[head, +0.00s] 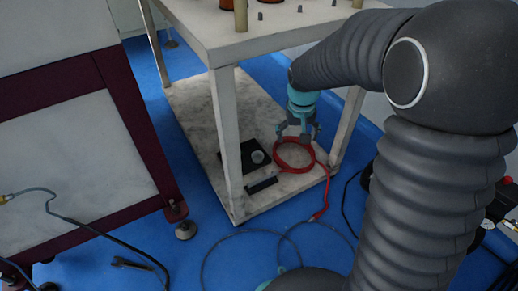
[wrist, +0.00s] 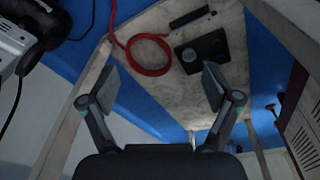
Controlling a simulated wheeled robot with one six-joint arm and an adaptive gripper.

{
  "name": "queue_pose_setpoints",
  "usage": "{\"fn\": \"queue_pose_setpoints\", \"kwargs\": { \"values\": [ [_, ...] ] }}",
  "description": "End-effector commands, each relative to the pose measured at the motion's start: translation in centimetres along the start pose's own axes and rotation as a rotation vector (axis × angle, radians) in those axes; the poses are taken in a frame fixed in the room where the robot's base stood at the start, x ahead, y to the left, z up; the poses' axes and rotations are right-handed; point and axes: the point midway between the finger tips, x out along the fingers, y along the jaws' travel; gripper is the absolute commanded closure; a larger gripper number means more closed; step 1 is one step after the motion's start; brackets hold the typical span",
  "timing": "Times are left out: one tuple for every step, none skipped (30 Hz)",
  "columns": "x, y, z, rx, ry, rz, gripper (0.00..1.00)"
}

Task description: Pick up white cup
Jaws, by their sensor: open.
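A red coiled cable (head: 293,155) lies beside the cup, its tail running off the shelf. A dark bar (head: 262,185) lies at the shelf's front. Table legs (head: 228,140) and the tabletop (head: 260,30) surround the shelf. Cables lie on the blue floor (head: 240,250).

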Motion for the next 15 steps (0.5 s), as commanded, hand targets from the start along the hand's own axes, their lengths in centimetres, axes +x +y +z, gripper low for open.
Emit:
{"fn": "queue_pose_setpoints", "kwargs": {
  "values": [
    [2.3, -0.8, -1.3, -0.003, -0.012, 0.002, 0.12],
    [3.3, -1.2, -2.0, -0.002, -0.013, 0.004, 0.12],
    [4.7, -1.7, -3.2, 0.001, -0.011, 0.005, 0.12],
    [5.7, -2.1, -4.0, 0.004, -0.009, 0.007, 0.12],
    [6.7, -2.5, -4.9, 0.009, -0.006, 0.008, 0.12],
    [8.1, -3.1, -6.1, 0.014, 0.001, 0.009, 0.12],
    [9.2, -3.6, -7.0, 0.02, 0.007, 0.01, 0.12],
    [10.2, -4.0, -7.9, 0.025, 0.012, 0.01, 0.12],
    [11.7, -4.6, -9.1, 0.035, 0.022, 0.01, 0.12],
    [12.9, -5.1, -9.9, 0.04, 0.029, 0.01, 0.12],
    [14.0, -5.5, -10.7, 0.047, 0.036, 0.01, 0.12],
    [15.5, -6.2, -11.8, 0.054, 0.047, 0.009, 0.12],
    [16.7, -6.7, -12.5, 0.061, 0.053, 0.008, 0.12],
    [17.9, -7.2, -13.2, 0.067, 0.061, 0.007, 0.12],
    [19.3, -7.8, -14.1, 0.076, 0.071, 0.005, 0.12]
  ]
}}
